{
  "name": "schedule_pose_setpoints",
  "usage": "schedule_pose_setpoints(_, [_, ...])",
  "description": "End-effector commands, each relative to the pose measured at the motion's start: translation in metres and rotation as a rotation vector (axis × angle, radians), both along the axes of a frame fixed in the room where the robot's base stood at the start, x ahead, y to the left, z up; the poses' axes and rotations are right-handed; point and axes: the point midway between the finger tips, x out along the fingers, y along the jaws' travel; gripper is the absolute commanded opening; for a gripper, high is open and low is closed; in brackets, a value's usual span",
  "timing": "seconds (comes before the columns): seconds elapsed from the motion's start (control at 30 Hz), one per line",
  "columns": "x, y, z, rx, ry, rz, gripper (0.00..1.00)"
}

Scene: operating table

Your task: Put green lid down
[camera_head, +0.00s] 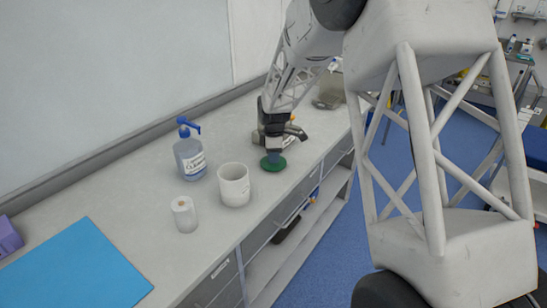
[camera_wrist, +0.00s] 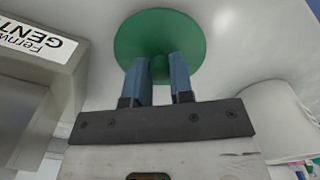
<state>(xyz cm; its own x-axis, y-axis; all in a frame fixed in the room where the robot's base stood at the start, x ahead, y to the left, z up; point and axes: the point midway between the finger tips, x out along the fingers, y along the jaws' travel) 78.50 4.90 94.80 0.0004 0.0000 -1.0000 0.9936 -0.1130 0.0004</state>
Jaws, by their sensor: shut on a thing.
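The green lid (camera_head: 273,163) is a round disc low at the counter, right of the white cup in the head view. In the wrist view the green lid (camera_wrist: 160,35) lies flat beyond my fingers, with a small green knob between the fingertips. My gripper (camera_head: 274,155) points down over it. In the wrist view my gripper (camera_wrist: 160,70) has its blue fingers shut on the knob. The lid is at or just above the counter surface; I cannot tell whether it touches.
A white cup (camera_head: 234,185) stands left of the lid. A labelled grey object (camera_wrist: 40,75) is close beside my gripper. The counter's front edge (camera_head: 290,193) is near.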

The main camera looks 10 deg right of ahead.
Motion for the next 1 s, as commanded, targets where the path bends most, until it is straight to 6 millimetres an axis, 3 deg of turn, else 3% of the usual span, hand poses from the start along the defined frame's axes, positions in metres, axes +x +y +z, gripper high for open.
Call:
schedule_pose_setpoints(0.57, [-0.0001, -0.0001, -0.011, 0.0, 0.001, 0.0, 0.0])
schedule_pose_setpoints(0.6, [0.0, 0.0, -0.0106, 0.0, 0.001, 0.0, 0.28])
schedule_pose_setpoints(0.73, [-0.0001, 0.0, -0.0105, 0.0, 0.001, 0.0, 0.47])
schedule_pose_setpoints(1.0, [-0.0001, 0.0, -0.0103, 0.0, 0.0, 0.0, 0.47])
